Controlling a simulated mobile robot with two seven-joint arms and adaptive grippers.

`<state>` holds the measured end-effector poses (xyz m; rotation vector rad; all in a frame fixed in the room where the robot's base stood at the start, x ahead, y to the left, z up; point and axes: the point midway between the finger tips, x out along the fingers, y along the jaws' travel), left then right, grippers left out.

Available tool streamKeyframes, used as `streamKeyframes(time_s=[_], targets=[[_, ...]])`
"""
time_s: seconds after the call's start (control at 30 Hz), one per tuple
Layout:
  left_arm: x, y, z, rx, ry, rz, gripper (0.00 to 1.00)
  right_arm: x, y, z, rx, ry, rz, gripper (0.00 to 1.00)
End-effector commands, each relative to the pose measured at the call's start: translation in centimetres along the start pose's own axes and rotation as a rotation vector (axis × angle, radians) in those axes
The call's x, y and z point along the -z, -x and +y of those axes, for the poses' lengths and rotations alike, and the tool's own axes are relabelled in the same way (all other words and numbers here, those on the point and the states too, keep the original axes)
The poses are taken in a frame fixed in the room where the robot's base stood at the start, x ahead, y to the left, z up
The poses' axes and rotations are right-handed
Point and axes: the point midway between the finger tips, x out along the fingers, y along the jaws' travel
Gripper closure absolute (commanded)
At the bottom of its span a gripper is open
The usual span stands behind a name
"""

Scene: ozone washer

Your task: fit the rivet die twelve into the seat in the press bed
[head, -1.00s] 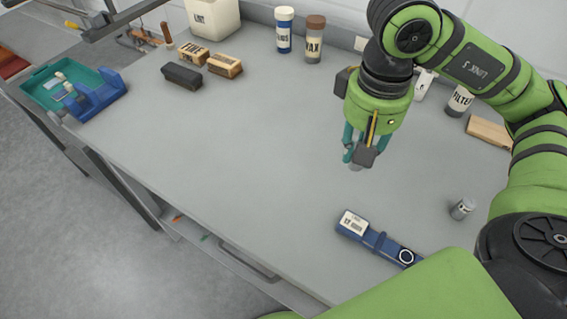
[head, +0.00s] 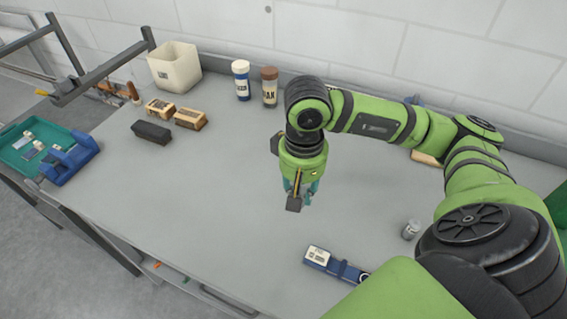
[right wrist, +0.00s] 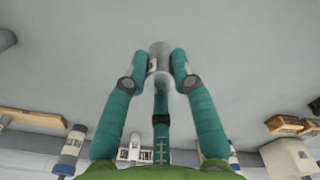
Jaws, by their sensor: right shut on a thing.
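My right gripper (head: 298,200) hangs fingers down over the middle of the bench. In the right wrist view its teal fingers (right wrist: 160,72) are closed around a small grey metal cylinder with a pale label (right wrist: 159,50), apparently the die; its number is not readable. In the head view the fingers hide the cylinder. A blue block with a white label (head: 335,263) lies on the bench to the lower right of the gripper. A round ring at its right end (head: 365,278), apparently the seat, is partly covered by my arm. The left gripper is not in view.
Another grey cylinder (head: 411,229) stands to the right. Jars (head: 270,88), a white bin (head: 174,66), wooden blocks (head: 190,119) and a black block (head: 152,132) stand toward the back. A teal tray (head: 22,152) and blue holder (head: 70,160) are at left. Bench between is clear.

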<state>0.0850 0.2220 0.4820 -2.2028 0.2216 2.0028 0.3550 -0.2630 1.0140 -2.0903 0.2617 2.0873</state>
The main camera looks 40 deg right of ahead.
Motion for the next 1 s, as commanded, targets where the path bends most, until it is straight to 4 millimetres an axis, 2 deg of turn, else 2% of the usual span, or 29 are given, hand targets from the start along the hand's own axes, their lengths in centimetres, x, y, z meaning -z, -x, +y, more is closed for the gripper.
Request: streamKeyframes(time_s=[0.03,0.13,0.3,0.63,1.0], targets=[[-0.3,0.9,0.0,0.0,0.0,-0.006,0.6,0.9,-0.2,-0.7,0.005,-0.002,-0.004,1.0],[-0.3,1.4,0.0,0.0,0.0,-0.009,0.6,2.3,-1.3,-1.5,0.003,-0.002,-0.002,1.0],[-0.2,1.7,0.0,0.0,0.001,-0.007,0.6,3.4,-2.4,-2.1,0.0,0.0,0.0,1.0],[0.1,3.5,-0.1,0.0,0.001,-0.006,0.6,3.4,-6.2,-2.1,0.0,-0.001,-0.001,1.0],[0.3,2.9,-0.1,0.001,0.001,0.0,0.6,3.5,-6.8,-2.1,0.0,0.0,0.003,1.0]])
